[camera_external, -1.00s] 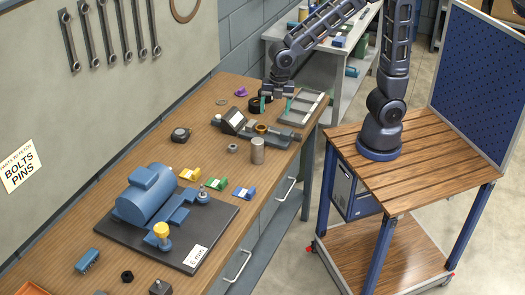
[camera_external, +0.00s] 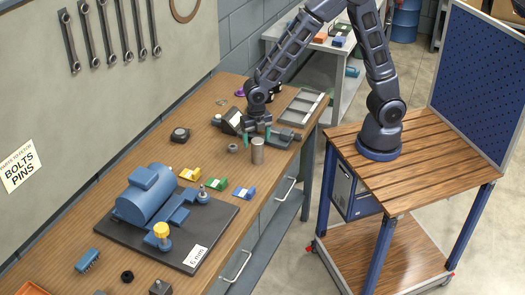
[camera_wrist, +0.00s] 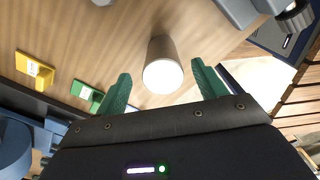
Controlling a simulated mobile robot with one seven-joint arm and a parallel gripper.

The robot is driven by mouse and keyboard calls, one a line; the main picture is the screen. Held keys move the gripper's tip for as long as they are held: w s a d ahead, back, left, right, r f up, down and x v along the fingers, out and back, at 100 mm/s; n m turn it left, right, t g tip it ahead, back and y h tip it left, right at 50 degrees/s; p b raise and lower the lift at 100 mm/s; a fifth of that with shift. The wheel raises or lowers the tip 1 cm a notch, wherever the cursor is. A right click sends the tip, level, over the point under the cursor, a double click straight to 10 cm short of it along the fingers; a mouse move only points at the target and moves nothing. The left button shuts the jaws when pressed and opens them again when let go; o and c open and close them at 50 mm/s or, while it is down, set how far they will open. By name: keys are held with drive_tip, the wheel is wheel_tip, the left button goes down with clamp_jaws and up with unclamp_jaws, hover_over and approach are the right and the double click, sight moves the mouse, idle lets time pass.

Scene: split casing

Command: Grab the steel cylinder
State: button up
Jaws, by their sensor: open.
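The steel cylinder (camera_external: 257,151) stands upright on the wooden workbench, near its right edge. In the wrist view the cylinder (camera_wrist: 162,66) shows its pale round top between and a little beyond my two green fingertips. My gripper (camera_external: 256,131) is above and just behind the cylinder in the external view. In the wrist view my gripper (camera_wrist: 160,88) is open, with a gap on each side of the cylinder, and holds nothing.
Yellow (camera_external: 190,174), green (camera_external: 215,183) and blue (camera_external: 244,193) labelled blocks lie in front of the cylinder. A blue motor-like casing (camera_external: 147,194) sits on a dark plate (camera_external: 207,236). A small nut (camera_external: 233,148) lies left of the cylinder. A grey divided tray (camera_external: 300,106) lies behind.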

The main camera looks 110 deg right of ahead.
sight(257, 150)
drive_tip(key=shift+s+a+f, duration=0.1)
drive_tip(key=shift+s+f, duration=0.05)
drive_tip(key=shift+f, duration=2.75)
drive_tip(key=shift+r, duration=0.1)
clamp_jaws()
